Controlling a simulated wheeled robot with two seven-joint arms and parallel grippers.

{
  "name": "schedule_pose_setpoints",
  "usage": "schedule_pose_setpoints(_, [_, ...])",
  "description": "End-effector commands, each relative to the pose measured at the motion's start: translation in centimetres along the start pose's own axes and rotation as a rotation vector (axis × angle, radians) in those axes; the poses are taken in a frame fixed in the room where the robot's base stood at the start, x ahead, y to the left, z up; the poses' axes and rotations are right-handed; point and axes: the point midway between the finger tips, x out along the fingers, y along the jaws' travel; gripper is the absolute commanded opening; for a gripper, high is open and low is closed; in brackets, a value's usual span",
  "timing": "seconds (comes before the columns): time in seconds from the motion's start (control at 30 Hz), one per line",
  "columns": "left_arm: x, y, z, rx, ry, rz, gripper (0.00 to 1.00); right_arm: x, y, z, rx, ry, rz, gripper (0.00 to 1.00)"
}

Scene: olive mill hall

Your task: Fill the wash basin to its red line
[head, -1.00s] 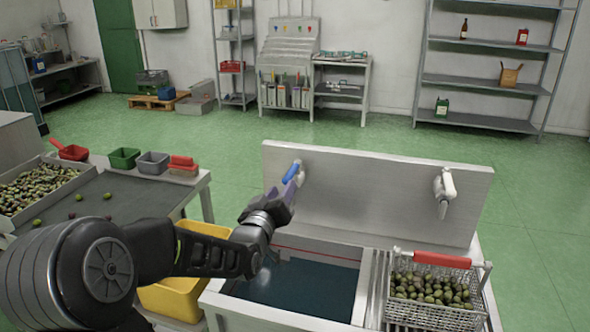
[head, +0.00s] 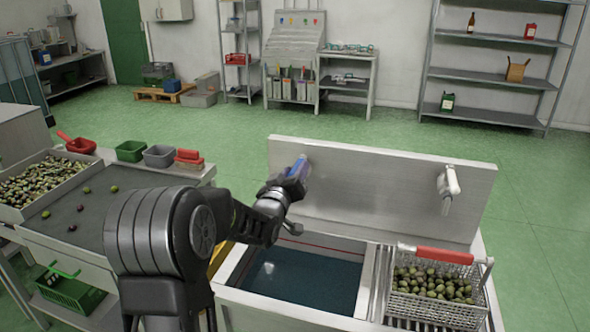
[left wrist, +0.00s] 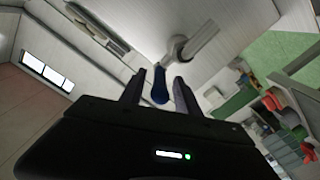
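The wash basin (head: 232,264) is a metal sink with dark blue water (head: 300,280) in it. A red line (head: 325,246) runs along its back inner wall, above the water surface. The tap's blue lever (head: 301,163) is on the backsplash above the basin, partly hidden by my left gripper (head: 295,174). In the left wrist view the blue lever (left wrist: 160,86) lies between the two dark fingers of my left gripper (left wrist: 160,80), which stand apart with gaps showing. The tap's grey spout (head: 293,228) shows below my wrist. I cannot tell if water runs. My right gripper is out of view.
A second tap with a white lever (head: 452,179) is at the right of the backsplash (head: 385,200). A wire basket (head: 435,312) of olives with a red handle stands on the drainboard. A sorting table (head: 135,190) with olives and small bins is at the left.

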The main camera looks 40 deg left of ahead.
Motion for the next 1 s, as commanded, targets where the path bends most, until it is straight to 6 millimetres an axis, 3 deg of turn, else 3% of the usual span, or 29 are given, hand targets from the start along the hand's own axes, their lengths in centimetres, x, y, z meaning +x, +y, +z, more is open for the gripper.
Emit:
schedule_pose_setpoints(0.3, [0.41, -0.02, 0.03, -0.001, 0.000, 0.000, 0.39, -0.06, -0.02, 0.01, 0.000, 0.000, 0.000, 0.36])
schedule_pose_setpoints(0.77, [0.39, 0.00, 0.02, 0.000, 0.000, 0.000, 0.02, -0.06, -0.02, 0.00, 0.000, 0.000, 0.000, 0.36])
schedule_pose_setpoints(1.0, [0.39, 0.01, 0.01, 0.000, 0.000, 0.000, 0.00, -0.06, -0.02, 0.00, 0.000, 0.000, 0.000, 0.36])
